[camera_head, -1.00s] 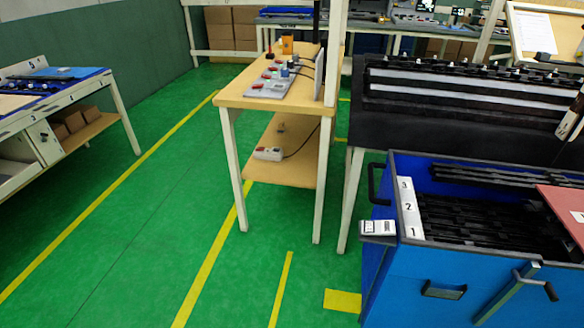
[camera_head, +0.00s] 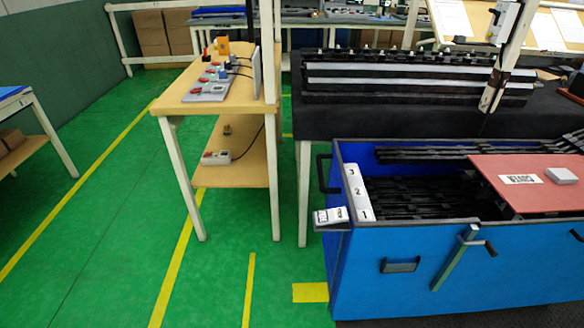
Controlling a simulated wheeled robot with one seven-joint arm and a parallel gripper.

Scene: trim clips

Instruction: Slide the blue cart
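The blue cart (camera_head: 380,292) stands at the lower right in front of the black fixture table. It is an open blue bin holding several long black trim parts (camera_head: 420,195). A white strip numbered 1, 2, 3 (camera_head: 356,193) runs along its left end. A dark handle (camera_head: 322,174) is on its left side, and a dark pull (camera_head: 400,265) and a grey lever (camera_head: 455,258) are on its front. A reddish board (camera_head: 530,182) with a label covers its right part. My gripper is not in view.
A wooden table (camera_head: 200,103) with switches stands left of the cart. The black table (camera_head: 400,122) with a long fixture is behind it. Green floor (camera_head: 105,240) with yellow lines is open on the left. A yellow floor mark (camera_head: 310,292) lies by the cart's left corner.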

